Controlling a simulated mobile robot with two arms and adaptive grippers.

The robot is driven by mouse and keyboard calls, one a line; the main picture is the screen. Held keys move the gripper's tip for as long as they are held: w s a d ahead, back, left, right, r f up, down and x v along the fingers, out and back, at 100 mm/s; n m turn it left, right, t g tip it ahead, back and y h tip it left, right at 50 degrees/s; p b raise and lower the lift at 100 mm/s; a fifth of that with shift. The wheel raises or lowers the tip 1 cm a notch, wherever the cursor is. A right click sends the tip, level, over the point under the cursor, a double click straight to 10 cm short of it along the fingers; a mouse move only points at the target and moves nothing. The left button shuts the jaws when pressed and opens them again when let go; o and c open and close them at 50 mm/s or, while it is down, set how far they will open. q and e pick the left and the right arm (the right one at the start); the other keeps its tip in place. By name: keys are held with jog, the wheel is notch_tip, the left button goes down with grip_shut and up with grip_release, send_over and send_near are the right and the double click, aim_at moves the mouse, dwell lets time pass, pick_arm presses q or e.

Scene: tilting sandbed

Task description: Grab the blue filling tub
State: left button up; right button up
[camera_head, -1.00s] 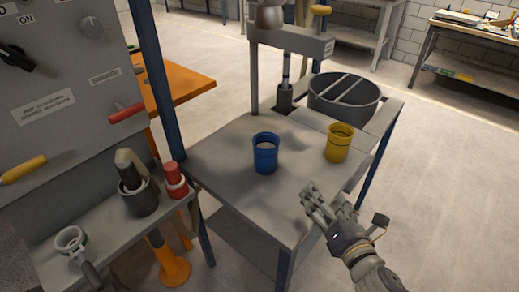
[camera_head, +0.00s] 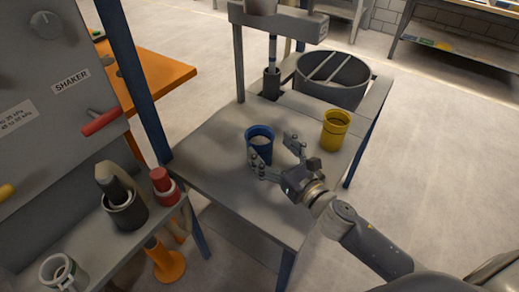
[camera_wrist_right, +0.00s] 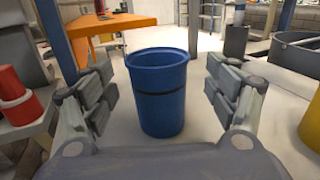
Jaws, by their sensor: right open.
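The blue tub (camera_head: 260,139) stands upright on the grey table (camera_head: 215,185), with pale material inside it. My right gripper (camera_head: 276,158) is open, with its fingers pointed at the tub from the front right. In the right wrist view the tub (camera_wrist_right: 158,95) stands centred ahead, between the two spread fingers, with a visible gap on each side. In the head view one finger overlaps the tub's lower front. I cannot tell how deep the tub is between the fingers. My left gripper is not in view.
A yellow tub (camera_head: 335,131) stands just right of the blue one. Behind are a large round bin (camera_head: 333,92) and a grey press stand (camera_head: 240,50). A side shelf (camera_head: 85,240) at left holds a dark cup and a red-topped part (camera_head: 163,184).

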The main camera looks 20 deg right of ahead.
aim_at(253, 131)
jog(key=shift+w+a, duration=0.25)
jog(key=shift+w, duration=0.35)
jog(key=x, duration=0.3)
jog(key=shift+w+a+f, duration=0.15)
jog(key=shift+w, duration=0.3)
jog(key=shift+a, duration=0.1)
jog(key=c, duration=1.2)
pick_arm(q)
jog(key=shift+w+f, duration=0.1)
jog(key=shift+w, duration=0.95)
pick_arm(e)
jog(key=shift+c, duration=1.3)
